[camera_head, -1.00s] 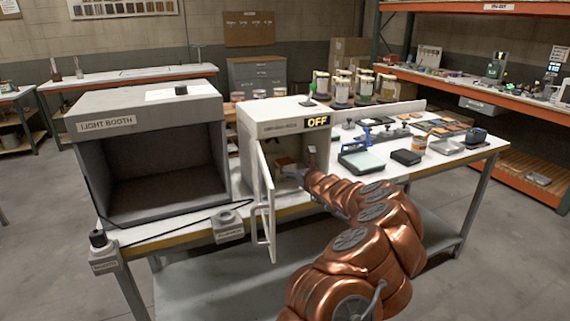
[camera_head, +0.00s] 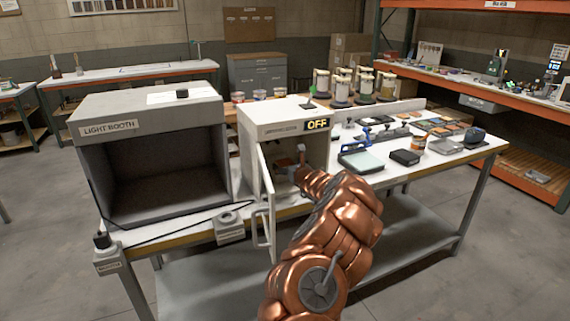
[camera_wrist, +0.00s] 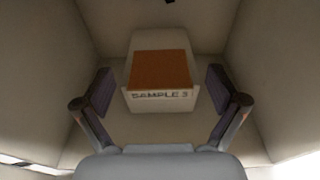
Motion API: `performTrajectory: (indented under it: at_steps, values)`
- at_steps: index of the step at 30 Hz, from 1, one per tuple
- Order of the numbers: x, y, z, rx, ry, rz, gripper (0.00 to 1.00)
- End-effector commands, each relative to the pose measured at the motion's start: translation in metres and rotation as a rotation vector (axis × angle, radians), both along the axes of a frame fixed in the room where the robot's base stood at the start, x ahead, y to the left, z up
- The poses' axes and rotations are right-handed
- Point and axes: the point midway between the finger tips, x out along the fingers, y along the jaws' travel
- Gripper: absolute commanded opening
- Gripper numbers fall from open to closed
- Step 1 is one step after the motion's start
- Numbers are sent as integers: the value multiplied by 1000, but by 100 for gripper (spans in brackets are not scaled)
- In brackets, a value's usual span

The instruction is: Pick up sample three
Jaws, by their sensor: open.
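Sample three (camera_wrist: 160,72) is a pale block with an orange-brown face and the printed label "SAMPLE 3". It stands inside the small white cabinet (camera_head: 262,131), near the back wall in the wrist view. My gripper (camera_wrist: 160,93) is open, with one dark finger pad on each side of the sample and a gap on both sides. In the head view my gripper (camera_head: 298,165) is inside the cabinet opening, partly hidden by its walls and my arm. The sample cannot be made out clearly there.
The cabinet door (camera_head: 265,208) stands open on the left. The cabinet's display (camera_head: 317,124) reads OFF. A grey light booth (camera_head: 150,150) stands to the left, with a cable along the bench edge. A scale (camera_head: 361,160) and a dark box (camera_head: 404,157) lie to the right.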

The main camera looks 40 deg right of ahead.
Motion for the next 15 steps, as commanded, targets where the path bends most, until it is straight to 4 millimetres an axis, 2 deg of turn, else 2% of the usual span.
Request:
performTrajectory:
  at_steps: [12,15]
  values:
    - [5,-1,0,-1,-2,1,96]
    - [5,-1,0,-1,-2,1,85]
